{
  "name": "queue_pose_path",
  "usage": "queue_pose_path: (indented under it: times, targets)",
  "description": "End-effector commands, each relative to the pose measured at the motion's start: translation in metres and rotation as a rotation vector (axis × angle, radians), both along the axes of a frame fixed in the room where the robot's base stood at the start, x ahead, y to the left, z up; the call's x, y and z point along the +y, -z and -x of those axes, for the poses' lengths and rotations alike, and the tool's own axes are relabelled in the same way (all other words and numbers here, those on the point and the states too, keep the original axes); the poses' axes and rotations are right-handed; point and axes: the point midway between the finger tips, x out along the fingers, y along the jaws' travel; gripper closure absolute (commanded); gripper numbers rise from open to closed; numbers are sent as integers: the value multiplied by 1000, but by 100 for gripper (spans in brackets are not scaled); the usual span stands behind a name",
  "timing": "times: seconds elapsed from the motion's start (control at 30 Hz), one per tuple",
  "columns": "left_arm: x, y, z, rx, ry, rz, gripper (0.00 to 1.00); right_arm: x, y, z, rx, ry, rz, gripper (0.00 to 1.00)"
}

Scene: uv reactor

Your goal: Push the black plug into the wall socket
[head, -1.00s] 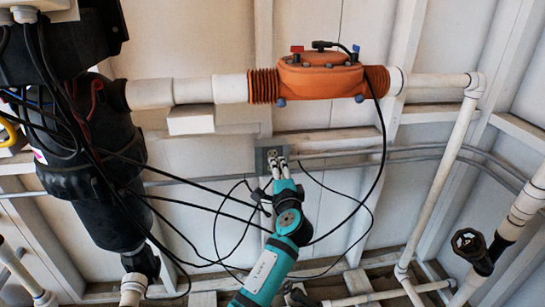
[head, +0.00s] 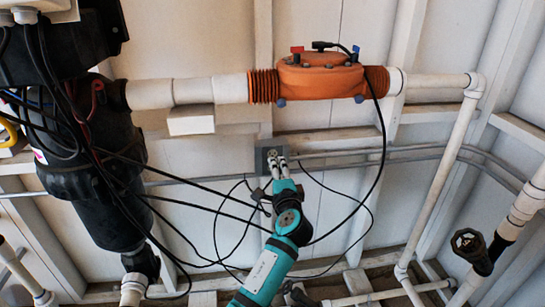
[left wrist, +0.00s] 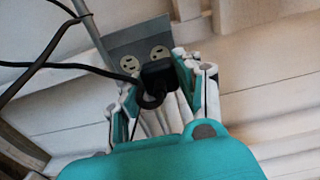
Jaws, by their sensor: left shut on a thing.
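The wall socket is a grey box (head: 261,158) on the wall below the orange valve. In the left wrist view its plate (left wrist: 127,43) shows two pale round outlets. The black plug (left wrist: 157,76) is in front of the plate's lower right part, just below the right outlet in the picture. My left gripper (head: 277,162) is shut on the plug, with a finger on each side of it in the left wrist view (left wrist: 158,88). I cannot tell whether the prongs touch or enter the socket. In the head view my fingers hide the plug. My right gripper is not in view.
The orange valve (head: 320,76) and a white pipe (head: 210,90) run above the socket. Black cables (head: 215,207) hang to the left of my arm, and one loops on its right. A grey conduit (head: 340,152) leaves the box. A black tank (head: 90,160) stands at left.

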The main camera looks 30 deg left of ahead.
Motion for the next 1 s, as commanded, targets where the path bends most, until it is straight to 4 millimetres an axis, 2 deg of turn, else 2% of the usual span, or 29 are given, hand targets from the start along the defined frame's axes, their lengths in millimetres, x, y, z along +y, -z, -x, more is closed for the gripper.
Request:
queue_pose_path:
  times: [0.73,1.0]
  targets:
    - [1,0,-2,-1,0,-1,100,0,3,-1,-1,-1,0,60]
    - [4,-1,-6,-2,1,0,100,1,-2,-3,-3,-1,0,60]
